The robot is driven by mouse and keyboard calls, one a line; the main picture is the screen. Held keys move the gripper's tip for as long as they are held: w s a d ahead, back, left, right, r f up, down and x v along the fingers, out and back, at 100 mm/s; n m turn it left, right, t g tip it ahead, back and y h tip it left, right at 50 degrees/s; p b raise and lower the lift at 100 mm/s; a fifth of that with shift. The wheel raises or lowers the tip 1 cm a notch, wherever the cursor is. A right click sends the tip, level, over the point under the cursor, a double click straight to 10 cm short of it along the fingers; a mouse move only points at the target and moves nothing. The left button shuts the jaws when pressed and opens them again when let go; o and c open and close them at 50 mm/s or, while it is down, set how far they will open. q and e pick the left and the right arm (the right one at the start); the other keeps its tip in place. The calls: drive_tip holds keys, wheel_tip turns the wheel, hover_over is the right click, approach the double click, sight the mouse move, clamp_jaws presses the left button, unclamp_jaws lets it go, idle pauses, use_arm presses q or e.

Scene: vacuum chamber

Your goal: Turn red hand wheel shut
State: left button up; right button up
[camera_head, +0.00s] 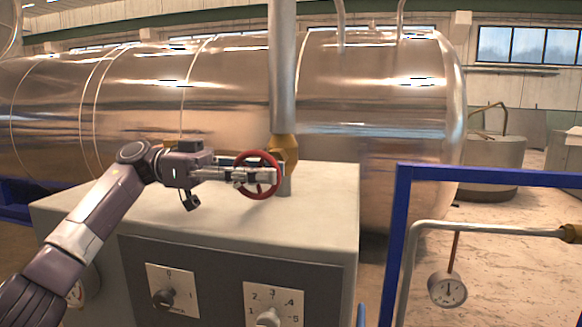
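The red hand wheel (264,153) stands upright on a brass valve (285,150) at the foot of a vertical steel pipe, above a grey cabinet. My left gripper (262,177) comes in from the left, and its fingers lie across the wheel at its middle, in front of or inside the rim. The fingers look close together, but I cannot tell whether they grip a spoke or the hub. Part of the wheel's left side and its hub are hidden by the fingers. My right gripper does not show.
The cabinet (330,205) has two dials on its dark front. A large shiny tank (380,95) fills the back. A blue frame (402,215), a bent grey pipe (480,228) and a hanging gauge (447,290) stand at right. The cabinet top around the valve is otherwise clear.

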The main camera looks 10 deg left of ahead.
sight(281, 173)
use_arm(q)
drive_tip(key=d, duration=0.2)
drive_tip(key=d+p, duration=0.1)
drive_tip(key=d, duration=0.1)
drive_tip(key=shift+s+d+r, duration=0.1)
drive_tip(key=shift+s, duration=0.15)
drive_tip(key=shift+w, duration=0.1)
drive_tip(key=c, duration=0.5)
clamp_jaws()
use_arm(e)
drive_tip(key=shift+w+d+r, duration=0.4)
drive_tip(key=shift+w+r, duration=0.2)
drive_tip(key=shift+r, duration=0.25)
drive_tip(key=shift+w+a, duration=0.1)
